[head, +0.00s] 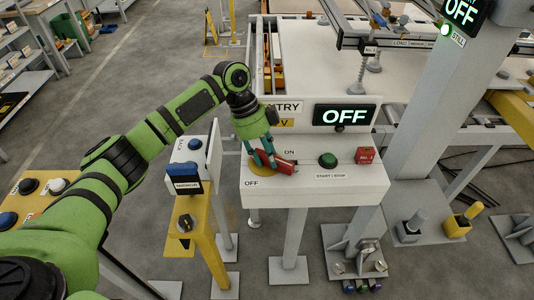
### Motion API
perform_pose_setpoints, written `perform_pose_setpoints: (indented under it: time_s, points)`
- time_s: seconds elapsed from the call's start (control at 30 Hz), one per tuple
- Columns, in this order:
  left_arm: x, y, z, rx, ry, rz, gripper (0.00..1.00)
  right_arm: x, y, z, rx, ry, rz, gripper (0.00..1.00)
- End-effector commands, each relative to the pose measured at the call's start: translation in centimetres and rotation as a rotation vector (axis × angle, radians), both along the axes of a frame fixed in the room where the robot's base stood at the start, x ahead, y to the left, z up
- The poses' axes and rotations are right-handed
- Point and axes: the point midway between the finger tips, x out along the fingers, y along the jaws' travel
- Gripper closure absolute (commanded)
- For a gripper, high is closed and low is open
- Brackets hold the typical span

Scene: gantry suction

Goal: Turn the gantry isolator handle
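The isolator handle (287,166) is red and sits over a yellow round plate (264,171) at the left of the white control panel (345,190). "OFF" is printed at the panel's lower left and "ON" above and right of the handle. My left gripper (268,162) reaches down from above, its teal fingers at the handle. The fingers hide part of the handle, and I cannot tell whether they are closed on it. The display (345,117) behind the panel reads OFF. My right gripper is not in view.
A yellow pedestal (205,225) with a black knob stands left of the panel. A thick grey post (425,130) rises at the right.

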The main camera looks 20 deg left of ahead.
Motion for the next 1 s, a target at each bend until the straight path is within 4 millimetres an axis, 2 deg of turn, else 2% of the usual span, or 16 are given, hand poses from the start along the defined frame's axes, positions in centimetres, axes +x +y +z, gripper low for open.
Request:
perform_pose_setpoints:
  time_s: [0.03, 0.07, 0.4, 0.53, 1.0]
  points:
    - [-0.1, -0.1, -0.1, 0.000, 0.003, -0.002, 0.47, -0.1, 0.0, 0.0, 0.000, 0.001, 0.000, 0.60]
    - [-0.1, -0.1, -0.1, 0.000, 0.003, -0.002, 0.38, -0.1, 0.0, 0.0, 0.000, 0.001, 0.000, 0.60]
    - [0.1, 0.1, 0.0, 0.002, -0.002, 0.002, 0.38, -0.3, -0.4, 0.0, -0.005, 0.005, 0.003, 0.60]
    - [0.2, 0.4, 0.8, 0.001, -0.005, 0.003, 0.38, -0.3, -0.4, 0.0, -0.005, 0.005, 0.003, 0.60]
    - [0.6, 3.5, 9.2, 0.001, -0.002, 0.001, 0.38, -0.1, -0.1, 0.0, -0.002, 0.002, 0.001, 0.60]
